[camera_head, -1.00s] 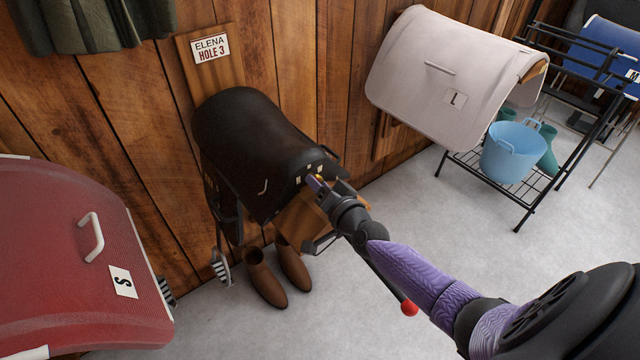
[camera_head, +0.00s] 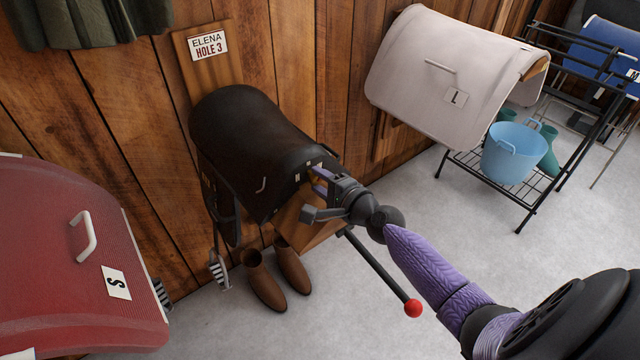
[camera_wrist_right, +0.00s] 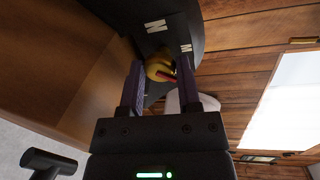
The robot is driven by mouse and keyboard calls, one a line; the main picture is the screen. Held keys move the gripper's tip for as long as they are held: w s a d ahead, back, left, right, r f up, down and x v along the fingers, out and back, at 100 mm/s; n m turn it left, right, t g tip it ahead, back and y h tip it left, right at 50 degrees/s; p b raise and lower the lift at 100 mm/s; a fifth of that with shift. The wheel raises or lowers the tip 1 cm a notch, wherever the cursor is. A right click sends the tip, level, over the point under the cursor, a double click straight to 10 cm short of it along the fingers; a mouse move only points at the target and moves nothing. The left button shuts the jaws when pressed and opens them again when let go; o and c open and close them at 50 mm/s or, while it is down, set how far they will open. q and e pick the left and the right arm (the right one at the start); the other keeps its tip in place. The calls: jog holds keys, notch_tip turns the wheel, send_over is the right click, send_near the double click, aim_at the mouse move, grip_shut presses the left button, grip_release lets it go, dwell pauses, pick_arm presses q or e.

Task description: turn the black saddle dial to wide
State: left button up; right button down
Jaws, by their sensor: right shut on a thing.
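The black saddle (camera_head: 240,135) sits on a wooden wall rack below a sign reading "ELENA HOLE 3". Small pale letter labels mark its front end, and an N and an M label show in the right wrist view. The yellow dial (camera_wrist_right: 158,68) with a red mark shows there between my fingers. My right gripper (camera_head: 322,178) is at the saddle's front end, shut on the dial; it also shows in the right wrist view (camera_wrist_right: 158,85). In the head view the gripper hides the dial. The dial's exact setting cannot be told. My left gripper is not in view.
Brown boots (camera_head: 262,280) stand on the floor below the saddle. Grey floor is clear in front.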

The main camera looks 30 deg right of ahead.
jog(key=shift+f+m+y+b, duration=0.1)
jog(key=shift+m+y+b, duration=0.35)
jog(key=shift+m, duration=1.35)
jog(key=shift+c, duration=1.6)
grip_release()
jog(key=p+v, duration=0.1)
jog(key=v, duration=0.9)
jog(key=shift+d, duration=0.1)
